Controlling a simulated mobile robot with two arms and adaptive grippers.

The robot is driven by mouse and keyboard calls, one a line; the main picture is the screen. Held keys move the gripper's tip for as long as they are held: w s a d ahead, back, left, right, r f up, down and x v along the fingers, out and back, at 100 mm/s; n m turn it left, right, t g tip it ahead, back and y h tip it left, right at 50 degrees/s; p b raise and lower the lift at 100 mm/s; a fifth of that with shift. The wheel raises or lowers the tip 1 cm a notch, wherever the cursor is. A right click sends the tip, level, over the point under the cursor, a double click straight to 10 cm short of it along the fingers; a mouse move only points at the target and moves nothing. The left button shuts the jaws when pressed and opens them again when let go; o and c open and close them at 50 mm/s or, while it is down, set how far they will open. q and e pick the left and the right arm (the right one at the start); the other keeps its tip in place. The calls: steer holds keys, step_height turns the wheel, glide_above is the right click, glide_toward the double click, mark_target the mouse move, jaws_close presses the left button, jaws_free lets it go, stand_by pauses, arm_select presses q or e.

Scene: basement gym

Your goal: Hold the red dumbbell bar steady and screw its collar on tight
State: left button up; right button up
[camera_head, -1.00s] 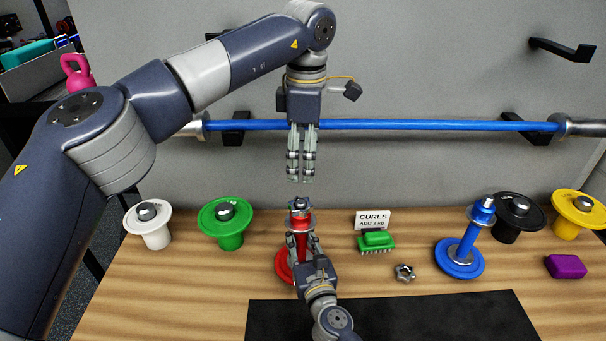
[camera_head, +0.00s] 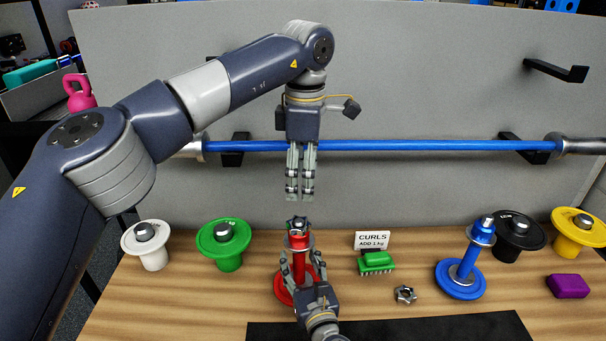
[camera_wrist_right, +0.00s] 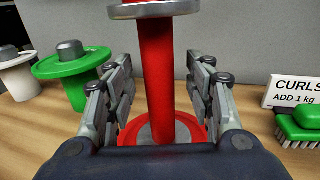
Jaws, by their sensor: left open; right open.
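The red dumbbell bar (camera_head: 300,258) stands upright on its red plate on the bench, and it also shows in the right wrist view (camera_wrist_right: 157,75). A silver star-shaped collar (camera_head: 298,224) sits at its top end; how tight it is cannot be told. My left gripper (camera_head: 300,197) is open, points down and hangs just above the collar, apart from it. My right gripper (camera_head: 301,267) is open with its fingers on either side of the red shaft, below the silver flange (camera_wrist_right: 152,8). In the right wrist view gaps show between fingers and shaft.
A loose star collar (camera_head: 405,294) lies right of the bar. A green brush (camera_head: 376,262) and the CURLS sign (camera_head: 372,240) stand nearby. A blue dumbbell (camera_head: 462,270) leans at the right. White (camera_head: 152,258) and green (camera_head: 224,257) weights stand at the left. A dark mat (camera_head: 400,330) lies in front.

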steer(key=v, duration=1.1)
steer(key=shift+s, duration=0.15)
